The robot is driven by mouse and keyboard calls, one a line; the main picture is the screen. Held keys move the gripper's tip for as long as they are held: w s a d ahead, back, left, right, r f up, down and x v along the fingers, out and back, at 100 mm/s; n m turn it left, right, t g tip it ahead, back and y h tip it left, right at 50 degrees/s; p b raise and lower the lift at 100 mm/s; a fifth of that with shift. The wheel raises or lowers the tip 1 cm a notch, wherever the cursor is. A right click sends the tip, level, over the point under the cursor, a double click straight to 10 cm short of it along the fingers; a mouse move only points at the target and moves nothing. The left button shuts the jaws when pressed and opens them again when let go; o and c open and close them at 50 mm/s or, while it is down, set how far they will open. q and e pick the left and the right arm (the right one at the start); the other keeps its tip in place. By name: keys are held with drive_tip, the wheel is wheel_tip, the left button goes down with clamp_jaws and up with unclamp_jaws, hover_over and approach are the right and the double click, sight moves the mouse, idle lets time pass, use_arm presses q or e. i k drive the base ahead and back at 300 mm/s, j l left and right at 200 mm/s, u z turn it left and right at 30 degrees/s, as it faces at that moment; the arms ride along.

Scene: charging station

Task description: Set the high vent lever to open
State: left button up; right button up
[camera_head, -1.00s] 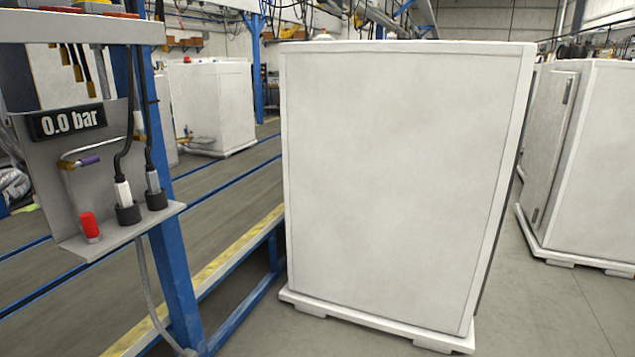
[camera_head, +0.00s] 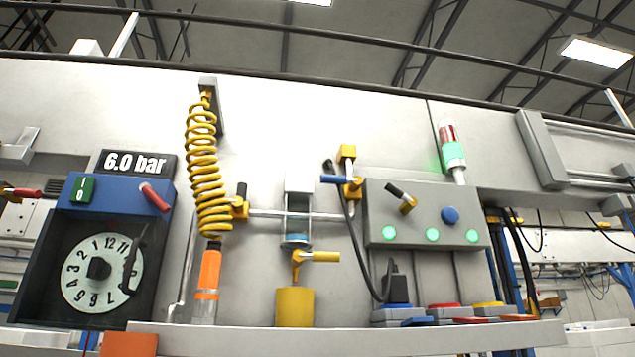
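No lever carries a readable "high vent" label, so I cannot tell which one it is. A blue-handled lever (camera_head: 336,180) lies level on a yellow valve high in the middle. A black-handled lever (camera_head: 241,190) stands upright on a yellow valve beside the coiled hose. A yellow lever (camera_head: 321,257) points right above a yellow block. A black-handled lever (camera_head: 396,191) slants up-left on the grey control box. A red-handled lever (camera_head: 155,198) slants on the blue box. Another red lever (camera_head: 24,193) lies level at the far left. Neither gripper shows.
A display (camera_head: 136,163) reads 6.0 bar above a numbered dial (camera_head: 103,272). A yellow coiled hose (camera_head: 205,170) hangs with an orange tool (camera_head: 208,278) below. The grey box (camera_head: 425,212) has several green lights. A shelf (camera_head: 345,340) runs along the front.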

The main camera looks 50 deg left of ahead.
sight(213, 201)
drive_tip(key=k+l+u, duration=0.15)
drive_tip(key=u, duration=1.35)
drive_tip(key=k, duration=0.3)
drive_tip(key=j+u, duration=0.05)
